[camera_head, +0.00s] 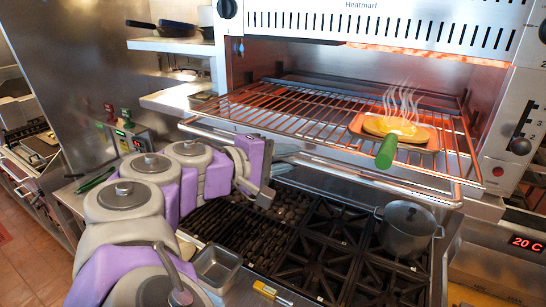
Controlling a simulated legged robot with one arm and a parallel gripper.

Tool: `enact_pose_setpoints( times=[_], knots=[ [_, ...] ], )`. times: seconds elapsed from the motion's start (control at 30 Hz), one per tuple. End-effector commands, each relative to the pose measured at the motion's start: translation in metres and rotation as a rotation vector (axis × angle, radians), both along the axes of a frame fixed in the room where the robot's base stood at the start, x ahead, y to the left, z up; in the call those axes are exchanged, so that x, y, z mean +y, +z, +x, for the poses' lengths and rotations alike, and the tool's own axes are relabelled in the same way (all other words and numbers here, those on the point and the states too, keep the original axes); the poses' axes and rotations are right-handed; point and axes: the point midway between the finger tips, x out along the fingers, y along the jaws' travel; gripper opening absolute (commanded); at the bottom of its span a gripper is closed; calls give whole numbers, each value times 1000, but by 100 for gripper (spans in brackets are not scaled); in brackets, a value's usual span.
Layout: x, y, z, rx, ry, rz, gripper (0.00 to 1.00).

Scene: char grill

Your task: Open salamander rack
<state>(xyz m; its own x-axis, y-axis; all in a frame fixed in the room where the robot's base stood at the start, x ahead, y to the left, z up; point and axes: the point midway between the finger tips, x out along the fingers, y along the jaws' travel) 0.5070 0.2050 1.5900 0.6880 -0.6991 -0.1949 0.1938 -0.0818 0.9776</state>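The salamander (390,27) is a steel unit labelled Heatmarl at the top, with a glowing orange element under its hood. Its wire rack (300,112) lies below the hood and reflects an orange glow. The rack's front rail (350,172) juts forward above the burners. An orange dish (431,143) with steaming food (397,127) sits on the right part of the rack; a green handle (386,152) points forward from it. My gripper (266,187) is below and in front of the rail's left half. Its fingers are seen edge-on, so their gap and any contact with the rail are unclear.
Below the rack are a grill grate (243,222) and burners (330,255), with a lidded pot (408,229) at right. A small metal pan (217,267) is near my arm. Shelves with dark pans (177,28) stand left. A lever (522,130) is at right.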

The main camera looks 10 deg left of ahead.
Motion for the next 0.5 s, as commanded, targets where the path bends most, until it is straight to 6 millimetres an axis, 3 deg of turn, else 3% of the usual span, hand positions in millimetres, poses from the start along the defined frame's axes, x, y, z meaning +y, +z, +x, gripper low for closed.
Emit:
enact_pose_setpoints(
  times=[0.03, 0.23, 0.5],
  knots=[
    [3, 13, -8, -30, 3, -18, 24],
    [8, 12, -5, -28, 8, -21, 44],
    [25, 4, 2, -17, 9, -30, 44]
  ],
)
